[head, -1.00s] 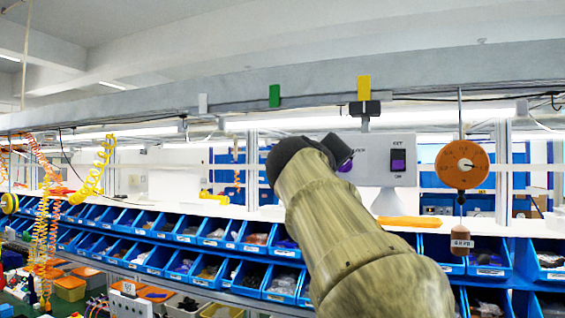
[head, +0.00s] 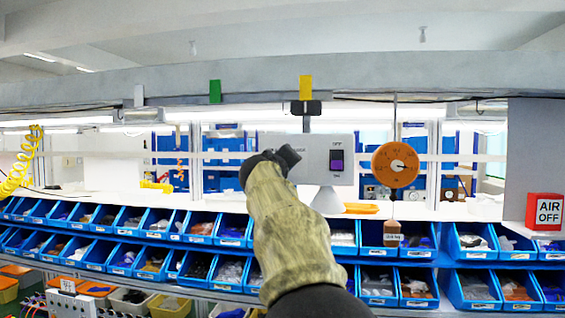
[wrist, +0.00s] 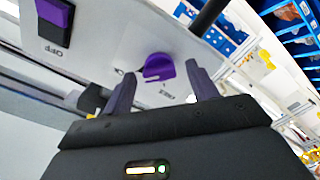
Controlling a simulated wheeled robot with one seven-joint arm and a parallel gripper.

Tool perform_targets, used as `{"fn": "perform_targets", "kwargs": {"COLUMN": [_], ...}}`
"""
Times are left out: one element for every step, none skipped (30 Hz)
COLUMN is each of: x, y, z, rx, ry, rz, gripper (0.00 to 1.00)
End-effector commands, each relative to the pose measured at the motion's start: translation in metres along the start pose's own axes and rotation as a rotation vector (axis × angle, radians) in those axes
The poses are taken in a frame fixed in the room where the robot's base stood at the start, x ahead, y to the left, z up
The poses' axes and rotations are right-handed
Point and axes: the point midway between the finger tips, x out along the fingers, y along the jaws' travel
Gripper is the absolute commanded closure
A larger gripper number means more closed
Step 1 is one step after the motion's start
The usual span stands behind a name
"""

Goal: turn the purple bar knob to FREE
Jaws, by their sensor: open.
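The purple bar knob (wrist: 158,68) sits on the white panel (wrist: 110,45), which hangs under the beam in the head view (head: 322,148). In the wrist view the knob lies between the two fingers of my gripper (wrist: 161,74). The fingers are apart, one on each side of it, and I see no clear contact. Small lettering around the knob is too blurred to read, so I cannot tell which mark it points to. In the head view my gripper (head: 282,158) is a dark shape before the panel, and my arm hides the knob.
A purple rocker switch (head: 336,160) sits on the same panel, right of the knob. An orange dial (head: 395,165) with a hanging weight (head: 392,234) is further right. Blue bins (head: 150,230) line the shelves below. A red AIR OFF box (head: 544,212) stands far right.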

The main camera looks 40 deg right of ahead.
Motion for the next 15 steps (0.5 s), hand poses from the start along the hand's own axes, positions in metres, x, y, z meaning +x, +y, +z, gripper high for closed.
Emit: {"fn": "perform_targets", "kwargs": {"x": [-0.0001,-0.0003,-0.0003,-0.0004,-0.0004,-0.0005,-0.0005,-0.0005,-0.0005,-0.0006,-0.0006,-0.0006,-0.0006,-0.0006,-0.0006], "y": [0.0002,0.0002,0.0002,0.0002,0.0002,0.0002,0.0002,0.0002,0.0002,0.0001,0.0001,0.0000,0.0000,-0.0001,-0.0002], "z": [0.0004,0.0005,0.0005,0.0005,0.0005,0.0005,0.0005,0.0005,0.0005,0.0004,0.0004,0.0004,0.0004,0.0004,0.0004], "rx": [0.000,0.000,0.000,0.000,0.000,0.000,0.000,0.000,0.000,0.000,0.000,0.000,0.000,0.000,-0.001], "ry": [0.000,0.000,-0.001,-0.001,-0.001,-0.001,-0.001,-0.001,-0.001,-0.001,-0.001,-0.001,-0.001,-0.001,-0.001], "rz": [0.001,0.001,0.001,0.001,0.001,0.001,0.001,0.001,0.001,0.001,0.001,0.001,0.001,0.000,0.000], "gripper": [0.42,0.42,0.42,0.42,0.42,0.50,0.56,0.61,0.69,0.75,0.81,0.87,0.87,0.87,0.86]}}
